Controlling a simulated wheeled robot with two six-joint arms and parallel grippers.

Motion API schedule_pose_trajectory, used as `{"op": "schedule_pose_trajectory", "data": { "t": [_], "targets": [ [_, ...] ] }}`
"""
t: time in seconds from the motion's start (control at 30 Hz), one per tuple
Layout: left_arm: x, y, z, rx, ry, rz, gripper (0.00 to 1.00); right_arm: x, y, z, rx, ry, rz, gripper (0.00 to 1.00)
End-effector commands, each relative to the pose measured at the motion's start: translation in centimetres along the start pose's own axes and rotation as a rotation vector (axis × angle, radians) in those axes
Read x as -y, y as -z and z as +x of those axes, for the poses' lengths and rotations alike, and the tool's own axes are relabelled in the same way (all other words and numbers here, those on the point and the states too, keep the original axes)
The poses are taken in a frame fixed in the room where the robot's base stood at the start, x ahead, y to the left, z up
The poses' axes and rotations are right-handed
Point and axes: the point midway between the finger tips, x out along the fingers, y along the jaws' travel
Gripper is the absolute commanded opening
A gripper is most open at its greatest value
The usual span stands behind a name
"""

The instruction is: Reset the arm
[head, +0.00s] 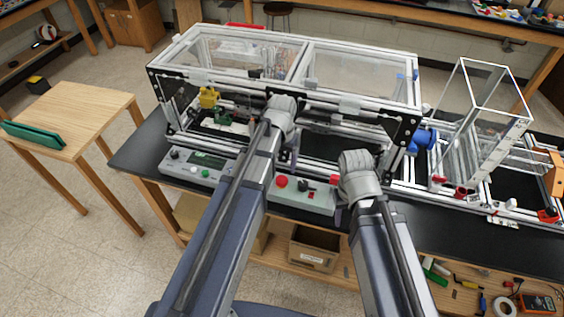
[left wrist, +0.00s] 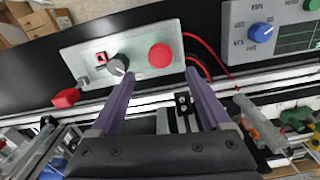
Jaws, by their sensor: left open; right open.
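My left gripper (head: 289,160) reaches down at the front of the extrusion frame (head: 347,104), partly hidden by its own arm. In the left wrist view its two purple fingers (left wrist: 160,75) are apart with nothing between them. They point toward a grey control box (left wrist: 90,58), with a black knob (left wrist: 118,65) by one tip and a red button (left wrist: 160,55) between the finger lines. I cannot tell whether they touch the box. My right gripper (head: 340,207) is mostly hidden behind its arm, beside the right end of that box; no held object shows.
A second control box with a green display (head: 207,160) stands left on the black bench (head: 138,152). A clear-walled tower (head: 490,95) stands right of the frame. A wooden table (head: 82,108) with a green case (head: 30,135) is at left. Open floor lies front left.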

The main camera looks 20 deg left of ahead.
Motion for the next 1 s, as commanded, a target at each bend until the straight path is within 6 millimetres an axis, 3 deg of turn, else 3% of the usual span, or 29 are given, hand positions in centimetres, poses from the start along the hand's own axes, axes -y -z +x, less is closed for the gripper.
{"op": "schedule_pose_trajectory", "data": {
  "t": [0.27, 0.37, 0.5, 0.63, 0.8, 1.0],
  "targets": [
    [-0.2, -0.2, 0.2, 0.001, 0.001, 0.003, 0.81, 0.0, 0.0, 0.2, 0.000, 0.000, 0.000, 0.50],
    [-2.4, -2.0, 1.5, 0.009, 0.010, 0.030, 0.81, 0.1, 0.1, 1.4, 0.000, 0.000, 0.000, 0.50],
    [-7.3, -6.6, 3.9, 0.028, 0.043, 0.092, 0.81, 0.4, 0.2, 3.9, 0.000, 0.000, -0.002, 0.50],
    [-10.4, -10.3, 5.5, 0.041, 0.073, 0.141, 0.81, 0.5, 0.3, 5.5, 0.000, -0.001, -0.003, 0.50],
    [-12.3, -12.8, 6.3, 0.049, 0.098, 0.174, 0.81, 0.6, 0.4, 6.3, 0.000, -0.001, -0.004, 0.50],
    [-12.5, -12.9, 6.1, 0.050, 0.101, 0.175, 0.81, 0.6, 0.4, 6.2, 0.000, -0.001, -0.004, 0.50]
  ]
}}
